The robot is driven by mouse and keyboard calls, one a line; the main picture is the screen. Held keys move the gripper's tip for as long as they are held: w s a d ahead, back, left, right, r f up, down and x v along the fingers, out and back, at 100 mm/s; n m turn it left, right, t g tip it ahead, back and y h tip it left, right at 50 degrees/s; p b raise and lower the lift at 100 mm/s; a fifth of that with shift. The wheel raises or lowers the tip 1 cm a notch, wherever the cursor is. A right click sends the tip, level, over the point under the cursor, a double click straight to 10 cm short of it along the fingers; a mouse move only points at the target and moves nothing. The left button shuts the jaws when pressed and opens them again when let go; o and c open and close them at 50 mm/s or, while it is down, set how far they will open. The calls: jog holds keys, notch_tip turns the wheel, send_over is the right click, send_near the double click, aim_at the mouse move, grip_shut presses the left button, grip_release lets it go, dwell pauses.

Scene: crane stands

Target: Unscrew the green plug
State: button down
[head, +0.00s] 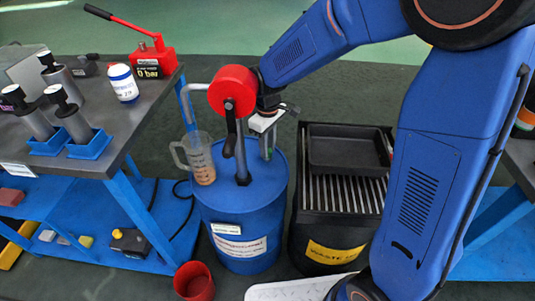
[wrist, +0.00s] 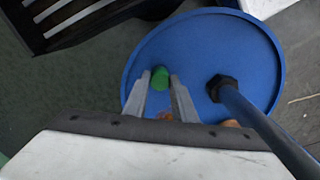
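The green plug (wrist: 160,77) sits on the top of the blue drum (wrist: 200,50), left of a black fitting with a pipe. In the wrist view my gripper (wrist: 160,78) points at the drum top, with one finger on each side of the plug. A narrow gap shows between the plug and each fingertip, so the fingers look open; I cannot tell how far down they reach around it. In the head view my gripper (head: 267,143) hangs over the right part of the blue drum (head: 238,225), and a little green shows by the fingers.
A red-bodied hand pump (head: 232,90) with a crank and pipe stands on the drum, close left of my gripper. A jug (head: 199,158) with amber liquid is at the drum's left. A black waste container (head: 340,205) with a grate and tray stands right. A red bucket (head: 194,281) is in front.

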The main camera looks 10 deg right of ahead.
jog(key=shift+r, duration=0.1)
dwell(0.5)
jog(key=n, duration=0.4)
jog(key=shift+n, duration=0.4)
jog(key=shift+n, duration=0.3)
jog(key=n, duration=0.4)
jog(key=shift+n, duration=0.5)
jog(key=n, duration=0.3)
jog(key=shift+n, duration=1)
